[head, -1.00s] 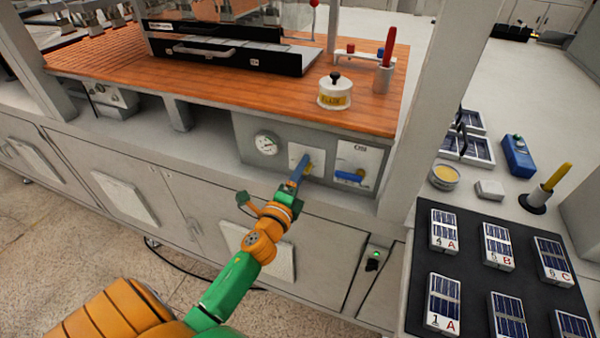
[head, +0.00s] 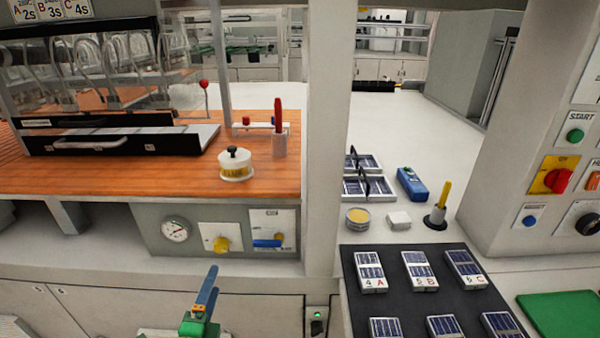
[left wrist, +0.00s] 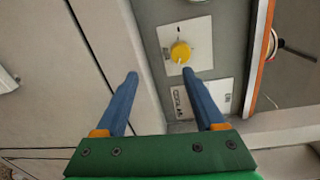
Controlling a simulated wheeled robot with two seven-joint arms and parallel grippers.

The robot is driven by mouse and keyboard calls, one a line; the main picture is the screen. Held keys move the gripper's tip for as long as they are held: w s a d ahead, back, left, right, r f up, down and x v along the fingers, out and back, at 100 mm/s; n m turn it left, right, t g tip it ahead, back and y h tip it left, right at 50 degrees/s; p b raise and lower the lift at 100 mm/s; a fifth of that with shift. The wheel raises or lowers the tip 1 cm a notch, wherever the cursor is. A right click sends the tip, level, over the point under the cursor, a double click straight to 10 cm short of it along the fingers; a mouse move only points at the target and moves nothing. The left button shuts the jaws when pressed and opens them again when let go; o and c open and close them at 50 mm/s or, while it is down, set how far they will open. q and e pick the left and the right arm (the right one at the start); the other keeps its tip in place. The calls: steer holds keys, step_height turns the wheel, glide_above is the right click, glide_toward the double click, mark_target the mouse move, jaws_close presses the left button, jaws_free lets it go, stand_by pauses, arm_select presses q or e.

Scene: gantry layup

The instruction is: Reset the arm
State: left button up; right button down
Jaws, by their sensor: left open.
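My left gripper (head: 208,290) is in front of the bench cabinet, below the control panel, with its blue fingers pointing up and away. In the left wrist view its two blue fingers (left wrist: 162,95) stand wide apart with nothing between them. The yellow knob (head: 221,244) on its white plate is beyond the fingertips and apart from them. The knob also shows in the left wrist view (left wrist: 181,52). My right gripper is in neither view.
A gauge (head: 176,229) and a blue-handled switch (head: 268,243) flank the knob. A white post (head: 327,140) stands right of the panel. A black mat (head: 395,283) with several labelled solar cells lies at the right. Space before the cabinet is clear.

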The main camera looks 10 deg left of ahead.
arm_select(q)
steer(key=s+d+f+n+g+h, duration=0.1)
steer(key=s+d+f+n+g, duration=0.15)
steer(key=f, duration=0.55)
steer(key=s+d+f+n+g+h, duration=0.1)
steer(key=s+f+n+g, duration=0.15)
steer(key=f, duration=0.55)
steer(key=s+d+f+n+g, duration=0.1)
steer(key=s+f+n+g, duration=0.15)
steer(key=f, duration=0.65)
steer(key=s+d+f+n+g, duration=0.1)
steer(key=s+f, duration=0.3)
steer(key=s, duration=0.4)
steer(key=s+d+f+n+g+h, duration=0.1)
steer(key=s+d+f+n+g, duration=0.1)
steer(key=s, duration=0.6)
steer(key=s+d+f+n+g, duration=0.1)
steer(key=s+f+n+g, duration=0.3)
steer(key=s+f, duration=0.4)
steer(key=shift+s+d+g+h, duration=0.2)
steer(key=shift+s+g+h, duration=0.2)
steer(key=shift+g, duration=0.25)
